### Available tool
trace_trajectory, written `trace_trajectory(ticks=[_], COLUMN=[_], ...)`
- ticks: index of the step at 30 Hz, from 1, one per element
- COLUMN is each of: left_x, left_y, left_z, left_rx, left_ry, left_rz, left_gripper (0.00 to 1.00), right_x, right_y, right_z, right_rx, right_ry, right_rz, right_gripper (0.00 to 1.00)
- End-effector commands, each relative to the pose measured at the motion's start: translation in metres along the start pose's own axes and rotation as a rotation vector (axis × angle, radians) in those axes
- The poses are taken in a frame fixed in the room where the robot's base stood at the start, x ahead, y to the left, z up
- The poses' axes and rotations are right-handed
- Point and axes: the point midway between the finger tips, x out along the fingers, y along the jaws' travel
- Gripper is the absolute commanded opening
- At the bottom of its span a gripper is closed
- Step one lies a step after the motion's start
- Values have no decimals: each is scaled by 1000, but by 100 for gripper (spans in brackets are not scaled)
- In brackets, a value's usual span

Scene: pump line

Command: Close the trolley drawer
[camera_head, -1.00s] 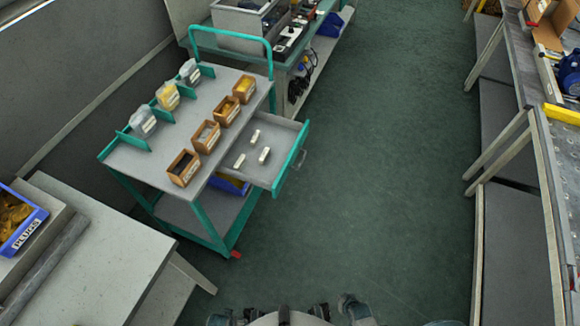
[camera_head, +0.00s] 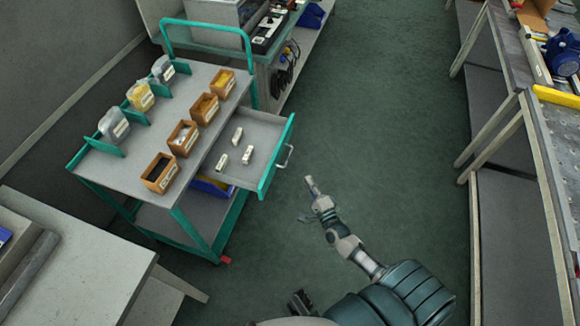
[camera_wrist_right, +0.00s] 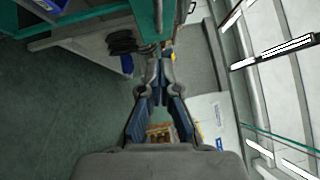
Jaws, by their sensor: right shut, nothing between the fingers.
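The trolley (camera_head: 195,75) stands left of centre in the head view, with its drawer (camera_head: 262,135) pulled out to the right. The drawer has a teal front and a pale handle (camera_head: 287,157). Several small white labelled items lie inside it. My right gripper (camera_head: 310,183) is shut and empty, in front of the drawer and a little nearer to me than the handle, apart from it. In the right wrist view the closed fingertips (camera_wrist_right: 160,65) are below a teal edge (camera_wrist_right: 145,20), probably the drawer front.
Open bins and clear containers stand on the trolley top. A grey table (camera_head: 75,255) is at the lower left. A workbench (camera_head: 560,150) runs along the right side. The green floor between trolley and workbench is clear.

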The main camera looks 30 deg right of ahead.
Motion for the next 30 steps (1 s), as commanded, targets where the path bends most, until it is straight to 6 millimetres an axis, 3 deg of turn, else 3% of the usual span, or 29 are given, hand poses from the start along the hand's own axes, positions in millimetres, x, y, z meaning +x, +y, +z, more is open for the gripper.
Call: trace_trajectory(ticks=[6,12,18,30], left_x=[-7,-9,0,-1], left_y=[2,3,3,0], left_z=[0,-2,4,-1], left_rx=[-1,-3,-3,1], left_ry=[1,8,-13,0], left_rz=[3,4,5,0], left_gripper=[97,97,97,97], right_x=[49,71,79,80], right_y=[1,0,0,2], right_z=[-1,19,30,28], right_rx=[-1,-1,-7,-3], right_ry=[0,-1,-2,-2], right_rz=[-1,1,2,3], right_gripper=[0,0,0,0])
